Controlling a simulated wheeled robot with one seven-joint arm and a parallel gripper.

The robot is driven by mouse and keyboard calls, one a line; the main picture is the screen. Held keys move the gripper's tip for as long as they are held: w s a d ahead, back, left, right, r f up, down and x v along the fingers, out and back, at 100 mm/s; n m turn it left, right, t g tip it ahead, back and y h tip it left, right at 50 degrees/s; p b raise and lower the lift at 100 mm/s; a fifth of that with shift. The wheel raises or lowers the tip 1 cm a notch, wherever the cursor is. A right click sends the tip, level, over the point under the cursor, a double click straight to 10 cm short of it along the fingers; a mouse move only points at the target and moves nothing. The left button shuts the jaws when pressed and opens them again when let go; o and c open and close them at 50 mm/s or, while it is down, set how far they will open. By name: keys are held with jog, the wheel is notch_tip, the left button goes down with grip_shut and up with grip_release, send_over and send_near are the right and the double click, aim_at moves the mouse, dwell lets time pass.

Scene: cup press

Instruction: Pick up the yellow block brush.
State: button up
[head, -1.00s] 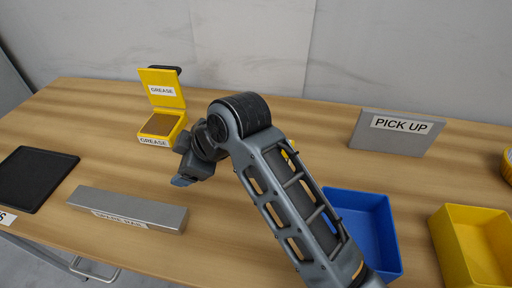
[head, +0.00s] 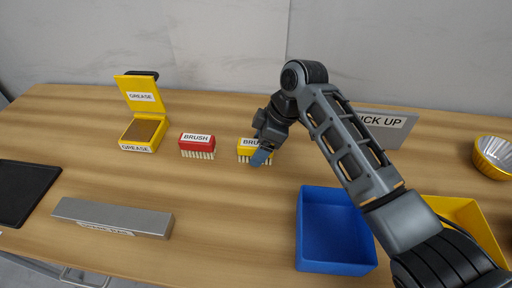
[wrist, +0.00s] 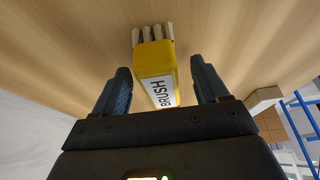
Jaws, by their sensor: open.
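The yellow block brush (head: 247,147) stands on the wooden table with its pale bristles down and a BRUSH label on its side. My gripper (head: 263,155) is at its right end in the head view and hides part of it. In the wrist view the yellow brush (wrist: 155,72) lies between the two open blue-grey fingers of my gripper (wrist: 160,90). A gap shows on each side of the block, so the fingers appear apart from it.
A red brush (head: 197,142) stands to the left, beside the open yellow grease box (head: 143,132). A grey bar (head: 112,216) lies nearer. A blue bin (head: 335,235) and a yellow bin (head: 462,214) are at front right. A grey PICK UP sign (head: 395,124) stands behind my arm.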

jog(key=shift+x, duration=0.75)
jog(key=shift+c, duration=0.2)
jog(key=c, duration=1.1)
jog(key=shift+r, duration=0.1)
jog(key=shift+c, duration=0.2)
notch_tip(320, 180, up, 4)
jog(key=shift+r+b, duration=0.1)
jog(key=shift+b, duration=0.3)
jog(key=s+d+r, duration=0.1)
jog(key=d+r, duration=0.2)
jog(key=d, duration=0.2)
jog(key=s+d+r+b, duration=0.1)
jog(key=d+r, duration=0.2)
jog(key=d, duration=0.3)
jog(key=shift+s+d+r, duration=0.15)
jog(key=shift+d+r, duration=0.05)
jog(key=shift+r, duration=0.15)
